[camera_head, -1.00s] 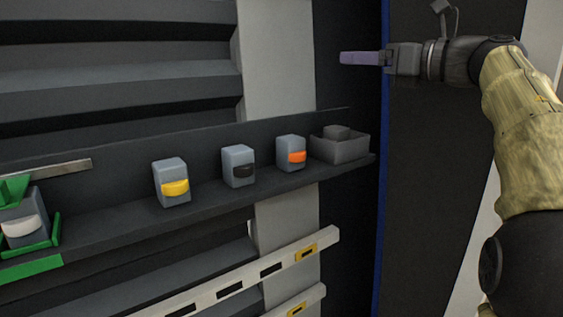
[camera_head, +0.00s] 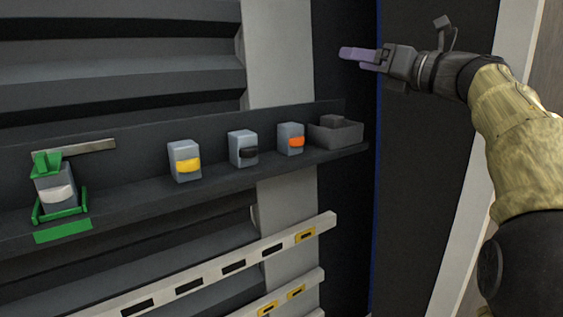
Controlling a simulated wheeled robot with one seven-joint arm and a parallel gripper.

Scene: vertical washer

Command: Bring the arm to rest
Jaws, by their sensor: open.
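My gripper (camera_head: 352,58) is at the upper right of the head view, at the end of my arm, with its purple fingers pointing left. It is open, and nothing shows between the fingers. It is in the air, higher in the picture than the shelf (camera_head: 225,182) and apart from everything on it. My arm comes in from the right edge and bends upward to the wrist.
On the shelf stand grey blocks with a yellow (camera_head: 187,165), a black (camera_head: 247,153) and an orange (camera_head: 296,141) front. A grey box (camera_head: 337,131) is at its right end. A grey block with a white front (camera_head: 57,190) sits in a green holder (camera_head: 48,218) at left.

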